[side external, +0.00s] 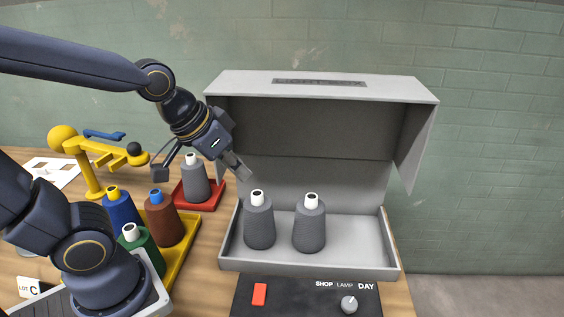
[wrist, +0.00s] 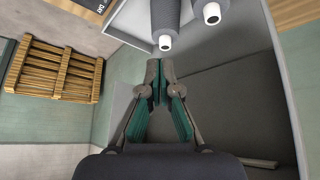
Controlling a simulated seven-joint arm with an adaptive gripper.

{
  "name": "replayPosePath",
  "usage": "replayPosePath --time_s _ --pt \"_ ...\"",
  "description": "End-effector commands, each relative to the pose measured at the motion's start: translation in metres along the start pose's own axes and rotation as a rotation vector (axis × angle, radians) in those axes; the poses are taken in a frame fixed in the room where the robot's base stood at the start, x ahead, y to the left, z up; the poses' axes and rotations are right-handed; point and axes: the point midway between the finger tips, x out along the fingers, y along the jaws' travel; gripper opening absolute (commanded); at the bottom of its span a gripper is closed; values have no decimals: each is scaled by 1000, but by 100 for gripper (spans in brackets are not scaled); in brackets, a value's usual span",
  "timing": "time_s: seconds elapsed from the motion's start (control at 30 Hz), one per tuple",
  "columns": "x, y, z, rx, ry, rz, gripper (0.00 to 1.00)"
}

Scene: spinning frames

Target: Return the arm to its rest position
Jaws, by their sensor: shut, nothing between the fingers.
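My gripper (side external: 240,173) is in the air above the left side of the grey light box (side external: 350,268), in front of its back wall. In the wrist view my gripper (wrist: 157,92) has its fingertips together with nothing between them. Two grey thread cones (side external: 259,224) (side external: 310,226) with white tops stand upright in the box, below and to the right of the fingers. They also show at the top of the wrist view (wrist: 165,20), apart from the fingertips.
A red tray (side external: 215,199) with a grey cone (side external: 194,181) stands left of the box. A yellow tray (side external: 184,254) holds blue, brown and green cones. A yellow stand (side external: 90,175) is behind them. A control panel (side external: 300,297) fronts the box; its hood (side external: 320,85) overhangs.

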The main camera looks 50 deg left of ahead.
Motion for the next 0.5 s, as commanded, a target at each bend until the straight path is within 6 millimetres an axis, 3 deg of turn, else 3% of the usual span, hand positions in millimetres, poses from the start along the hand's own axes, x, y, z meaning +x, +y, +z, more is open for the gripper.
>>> replayPosePath --time_s 0.03,0.1,0.2,0.33,0.5 --pt "-19 -6 1 -11 37 -14 0" --pt "-38 -11 9 -18 55 -31 0" --pt "-55 -14 24 -16 40 -46 0" --pt "-54 -14 43 -5 -48 -48 0" --pt "-54 -14 45 -4 -57 -48 0"
